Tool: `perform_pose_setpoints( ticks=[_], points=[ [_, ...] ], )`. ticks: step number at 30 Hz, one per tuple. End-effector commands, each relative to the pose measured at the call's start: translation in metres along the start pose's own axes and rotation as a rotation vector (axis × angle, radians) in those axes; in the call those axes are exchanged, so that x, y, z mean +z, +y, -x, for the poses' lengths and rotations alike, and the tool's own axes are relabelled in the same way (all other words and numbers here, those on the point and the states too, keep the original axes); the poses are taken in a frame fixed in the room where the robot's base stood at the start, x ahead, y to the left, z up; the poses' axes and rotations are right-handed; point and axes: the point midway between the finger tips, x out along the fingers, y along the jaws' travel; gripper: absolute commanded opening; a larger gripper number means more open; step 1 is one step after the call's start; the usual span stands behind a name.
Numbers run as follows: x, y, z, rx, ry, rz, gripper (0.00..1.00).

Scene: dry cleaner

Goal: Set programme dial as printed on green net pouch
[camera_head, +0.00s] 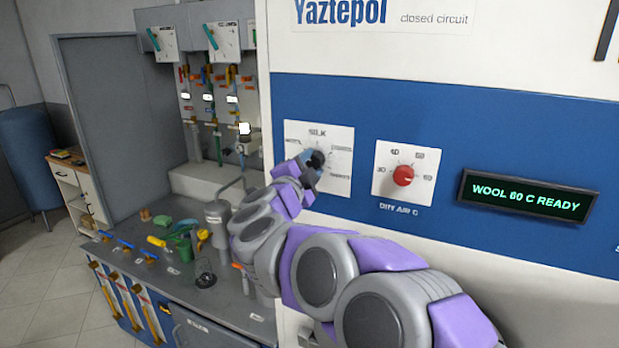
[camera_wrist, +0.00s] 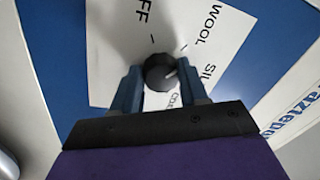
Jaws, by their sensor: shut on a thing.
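The programme dial is a dark round knob (camera_wrist: 160,72) on a white plate (camera_wrist: 115,60) in the wrist view. The words OFF, WOOL, SILK and a partly hidden one are printed around it. A pale mark on the knob faces the WOOL and SILK side. My gripper (camera_wrist: 163,82) is shut on the knob, one finger on each side. In the head view my gripper (camera_head: 313,163) covers most of the dial, on a plate with SILK at its top (camera_head: 318,133). The display (camera_head: 527,197) reads WOOL, a temperature and READY. I cannot make out a net pouch for certain.
A red temperature knob (camera_head: 403,175) sits right of the dial on the blue panel. Left of the machine, a grey bench (camera_head: 222,300) carries green items (camera_head: 183,240), a yellow item (camera_head: 157,241) and a grey canister (camera_head: 217,222). Open floor (camera_head: 40,270) shows at far left.

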Motion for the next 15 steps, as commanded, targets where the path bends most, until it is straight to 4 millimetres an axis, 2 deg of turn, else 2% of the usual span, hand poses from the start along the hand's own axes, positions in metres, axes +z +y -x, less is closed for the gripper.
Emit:
perform_pose_setpoints(
  ticks=[15],
  points=[
    [0.0043,0.0026,0.0008,0.004,0.040,-0.490,0.13]
  ],
)
